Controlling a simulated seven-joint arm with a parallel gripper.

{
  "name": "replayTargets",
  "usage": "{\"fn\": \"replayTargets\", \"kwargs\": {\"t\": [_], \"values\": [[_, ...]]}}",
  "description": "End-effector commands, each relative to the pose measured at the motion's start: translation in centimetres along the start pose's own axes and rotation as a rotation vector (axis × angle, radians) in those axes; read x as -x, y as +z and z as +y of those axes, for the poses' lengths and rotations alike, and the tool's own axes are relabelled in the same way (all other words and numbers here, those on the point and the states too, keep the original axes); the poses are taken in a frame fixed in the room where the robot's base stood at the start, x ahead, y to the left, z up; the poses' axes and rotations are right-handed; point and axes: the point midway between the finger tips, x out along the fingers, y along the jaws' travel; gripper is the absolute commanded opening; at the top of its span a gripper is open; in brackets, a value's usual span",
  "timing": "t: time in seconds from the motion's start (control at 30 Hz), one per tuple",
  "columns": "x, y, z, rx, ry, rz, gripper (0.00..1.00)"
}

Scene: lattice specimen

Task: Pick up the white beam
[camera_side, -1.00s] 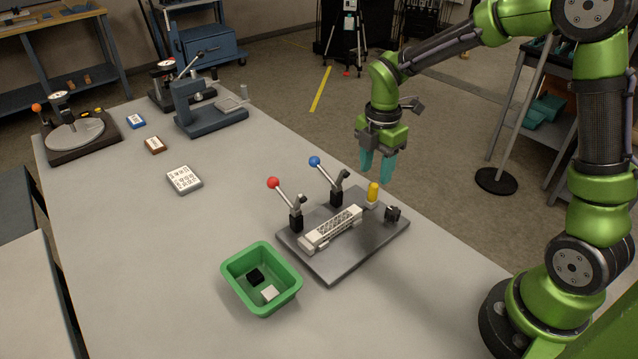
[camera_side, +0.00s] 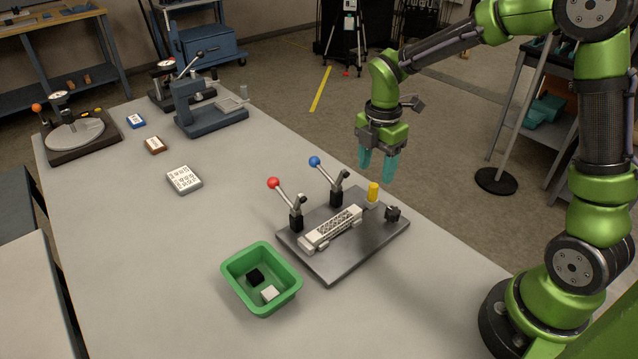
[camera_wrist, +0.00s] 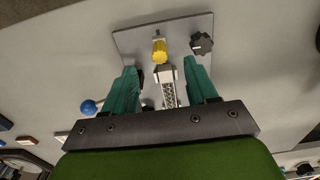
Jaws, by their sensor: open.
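The white beam (camera_side: 332,228) is a light lattice bar lying on a grey fixture plate (camera_side: 333,265) in the side view. In the wrist view the beam (camera_wrist: 168,92) shows between my fingers, its lower part hidden behind the gripper body. My gripper (camera_side: 377,168) is open and empty, with teal fingers pointing down. It hangs in the air above and behind the plate's far right end, apart from the beam. The open fingers also show in the wrist view (camera_wrist: 165,88).
Two levers, with a red ball (camera_side: 273,183) and a blue ball (camera_side: 314,161), rise along the plate's left side. A yellow peg (camera_side: 373,192) and black knob (camera_side: 393,214) stand at its right end. A green bin (camera_side: 240,289) holds two small blocks.

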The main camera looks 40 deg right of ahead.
Motion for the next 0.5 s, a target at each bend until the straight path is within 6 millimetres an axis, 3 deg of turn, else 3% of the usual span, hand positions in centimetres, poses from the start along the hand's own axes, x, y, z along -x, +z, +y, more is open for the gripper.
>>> {"fn": "replayTargets", "kwargs": {"t": [0.4,0.5], "values": [[14.1,0.0,0.1,0.000,0.012,-0.001,0.57],[13.8,-4.8,0.2,0.017,0.000,0.000,0.57]]}}
